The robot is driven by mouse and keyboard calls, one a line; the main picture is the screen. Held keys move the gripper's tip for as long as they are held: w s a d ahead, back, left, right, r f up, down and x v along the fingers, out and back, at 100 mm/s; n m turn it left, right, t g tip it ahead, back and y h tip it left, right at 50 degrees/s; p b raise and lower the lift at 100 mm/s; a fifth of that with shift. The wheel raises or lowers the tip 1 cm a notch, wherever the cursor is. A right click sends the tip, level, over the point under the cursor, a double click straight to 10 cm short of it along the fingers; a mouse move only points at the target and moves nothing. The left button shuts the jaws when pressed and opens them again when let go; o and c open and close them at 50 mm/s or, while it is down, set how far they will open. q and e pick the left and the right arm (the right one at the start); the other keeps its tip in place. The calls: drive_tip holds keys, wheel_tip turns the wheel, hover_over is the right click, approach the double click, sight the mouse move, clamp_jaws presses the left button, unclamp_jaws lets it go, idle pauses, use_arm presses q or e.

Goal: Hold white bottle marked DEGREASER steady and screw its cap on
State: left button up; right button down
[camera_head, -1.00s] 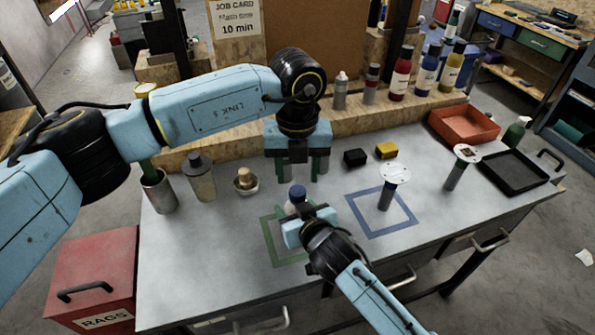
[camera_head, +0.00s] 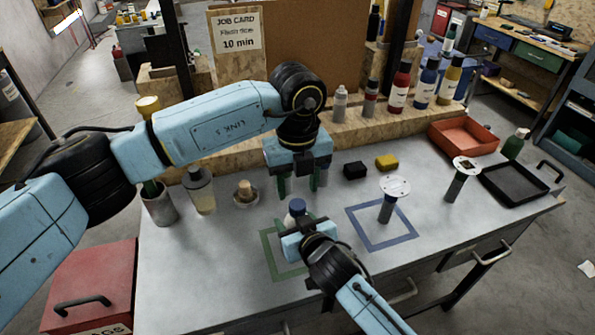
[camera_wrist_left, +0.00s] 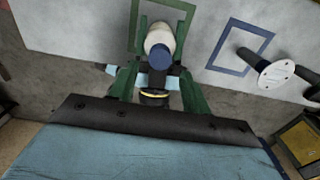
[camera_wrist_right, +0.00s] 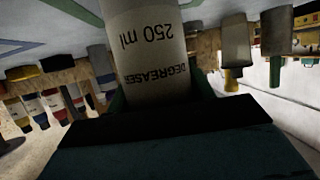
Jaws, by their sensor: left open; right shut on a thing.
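The white bottle (camera_head: 292,218) stands upright at the green square outline on the bench. In the right wrist view the bottle (camera_wrist_right: 150,45) shows the print DEGREASER and 250 ml. A blue cap (camera_head: 297,206) sits on its top; I cannot tell how tightly. My right gripper (camera_head: 303,230) is shut on the bottle from the front and hides its lower part. My left gripper (camera_head: 301,190) points down, open and empty, above and slightly behind the cap. In the left wrist view the cap (camera_wrist_left: 160,57) shows between its green fingers, apart from them.
A blue square outline (camera_head: 352,235) lies to the right, with a round-topped post (camera_head: 387,207) in it. Black (camera_head: 355,170) and yellow (camera_head: 387,162) blocks lie behind. A small bowl (camera_head: 245,196), a bottle (camera_head: 200,190) and a cup (camera_head: 160,207) stand left. Bare bench lies front left.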

sight(298, 204)
use_arm(q)
drive_tip(key=shift+f, duration=2.45)
drive_tip(key=c, duration=1)
drive_tip(key=shift+m, duration=1.6)
drive_tip(key=o, duration=1.1)
drive_tip(key=shift+r, duration=2.3)
